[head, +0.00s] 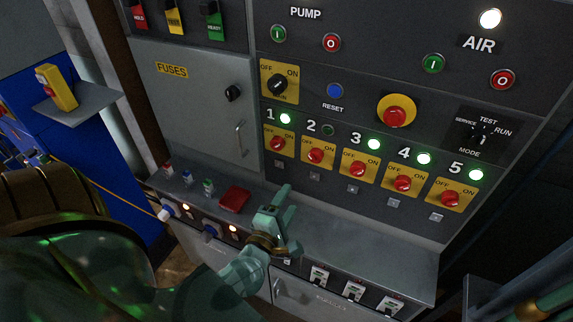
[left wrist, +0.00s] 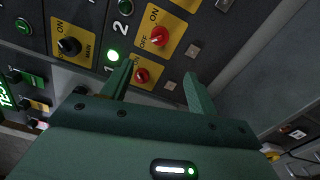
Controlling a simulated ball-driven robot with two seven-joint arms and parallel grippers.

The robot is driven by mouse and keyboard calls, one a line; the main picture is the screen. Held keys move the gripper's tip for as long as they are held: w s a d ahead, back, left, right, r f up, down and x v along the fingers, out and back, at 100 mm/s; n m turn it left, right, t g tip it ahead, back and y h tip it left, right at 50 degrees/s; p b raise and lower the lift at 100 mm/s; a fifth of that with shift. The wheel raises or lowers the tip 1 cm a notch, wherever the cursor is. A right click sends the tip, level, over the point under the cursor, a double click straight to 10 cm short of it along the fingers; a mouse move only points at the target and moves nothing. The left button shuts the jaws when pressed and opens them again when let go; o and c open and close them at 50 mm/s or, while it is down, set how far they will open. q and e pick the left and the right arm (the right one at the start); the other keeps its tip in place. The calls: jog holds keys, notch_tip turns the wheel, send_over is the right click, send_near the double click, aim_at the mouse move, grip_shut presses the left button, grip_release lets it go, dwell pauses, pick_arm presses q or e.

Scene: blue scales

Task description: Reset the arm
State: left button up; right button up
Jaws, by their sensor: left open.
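My left gripper (head: 277,208) is in front of the control panel, above the grey ledge, with its fingers apart and nothing between them. In the left wrist view the open fingers (left wrist: 158,88) point toward the panel, and the red knob of switch 1 (left wrist: 142,75) shows between them, apart from them. My left arm comes in from the lower left in the head view. My right gripper is not in view.
The panel carries several red rotary switches (head: 403,183), a blue reset button (head: 335,90) and a red emergency button (head: 394,116). A grey ledge (head: 380,255) juts out below, with a red block (head: 234,199) on it. A fuse door (head: 190,110) is at left.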

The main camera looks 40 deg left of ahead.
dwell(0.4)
pick_arm(q)
jog(key=s+d+f+m+g+h+b, duration=0.1)
jog(key=s+d+f+m+g+h, duration=0.1)
jog(key=s+f+m, duration=0.5)
jog(key=d+f+m+g+h+b, duration=0.1)
jog(key=f+m+g, duration=0.3)
jog(key=f, duration=0.8)
jog(key=s+d+f+m+g+h+b, duration=0.15)
jog(key=s+f+m, duration=0.25)
jog(key=f+m, duration=0.4)
jog(key=s+f+m+g+b, duration=0.7)
jog(key=s+f+m+g, duration=0.1)
jog(key=s+f, duration=1.6)
jog(key=shift+s+g, duration=0.65)
jog(key=shift+s, duration=0.1)
